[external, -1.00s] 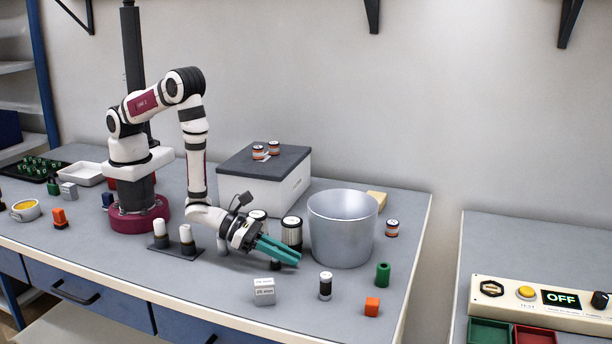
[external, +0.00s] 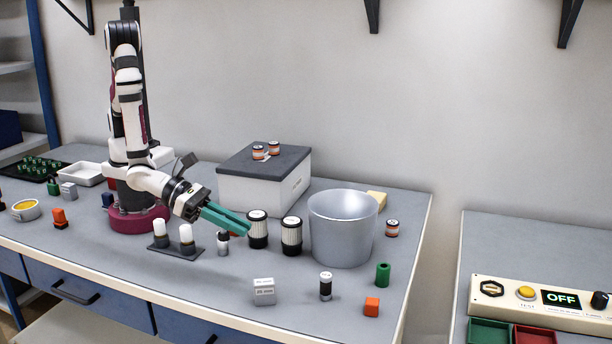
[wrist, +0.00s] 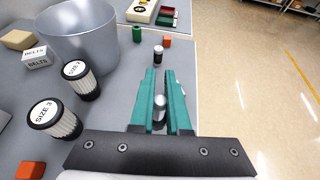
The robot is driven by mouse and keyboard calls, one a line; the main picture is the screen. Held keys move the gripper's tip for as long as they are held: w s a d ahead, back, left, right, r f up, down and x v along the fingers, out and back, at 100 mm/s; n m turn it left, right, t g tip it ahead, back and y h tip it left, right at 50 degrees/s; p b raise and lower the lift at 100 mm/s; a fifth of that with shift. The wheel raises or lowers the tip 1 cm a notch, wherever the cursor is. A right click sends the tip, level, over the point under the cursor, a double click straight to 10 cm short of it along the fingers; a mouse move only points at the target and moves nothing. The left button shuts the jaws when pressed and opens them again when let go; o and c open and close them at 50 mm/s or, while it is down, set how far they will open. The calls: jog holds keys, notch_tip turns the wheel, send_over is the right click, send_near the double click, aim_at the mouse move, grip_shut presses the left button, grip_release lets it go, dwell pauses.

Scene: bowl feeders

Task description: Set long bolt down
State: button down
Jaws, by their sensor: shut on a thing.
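My gripper (external: 226,219) reaches low over the bench, pointing right, in front of the two filters. Its teal jaws also show in the wrist view (wrist: 163,90). They are closed on a small silver, upright piece, which I take for the long bolt (wrist: 159,101); the jaws partly hide it. In the external view a silver piece with a dark band (external: 222,246) shows just under the jaws, probably the same one. I cannot tell whether its lower end touches the bench.
Two white filters (external: 257,230) (external: 291,236) stand close to the right of my jaws, with a metal bucket (external: 341,230) beyond. A holder with two white-topped pieces (external: 177,249) is at left. An orange block (wrist: 31,170) is nearby.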

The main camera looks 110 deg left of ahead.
notch_tip(320, 180, up, 5)
jog(key=w+a+n+g+y, duration=0.1)
jog(key=w+a+n+y, duration=0.2)
jog(key=a, duration=0.5)
jog(key=w+a+n+g+y, duration=0.2)
jog(key=w+a+n+y, duration=0.1)
jog(key=a, duration=0.6)
jog(key=w+a+n+g+y, duration=0.1)
jog(key=w+a+n+y, duration=0.1)
jog(key=a, duration=0.6)
jog(key=shift+w+a+r+n+g+y, duration=0.1)
jog(key=shift+w+r+n+g+y, duration=0.15)
jog(key=shift+w, duration=0.45)
jog(key=shift+w+a+r+n+g+y, duration=0.15)
jog(key=shift+w+y, duration=0.2)
jog(key=shift+w, duration=0.3)
jog(key=a+n+g+y, duration=0.2)
jog(key=a+n+g, duration=0.1)
jog(key=a, duration=0.9)
jog(key=shift+n+g, duration=0.3)
jog(key=a+f, duration=0.3)
jog(key=f, duration=0.1)
jog(key=s+a+f, duration=0.1)
jog(key=a+f, duration=0.7)
jog(key=shift+s+a+f, duration=0.1)
jog(key=shift+s+a, duration=0.05)
jog(key=shift+s, duration=0.1)
jog(key=shift+a+f, duration=0.2)
jog(key=shift+f, duration=1.95)
jog(key=shift+f, duration=0.1)
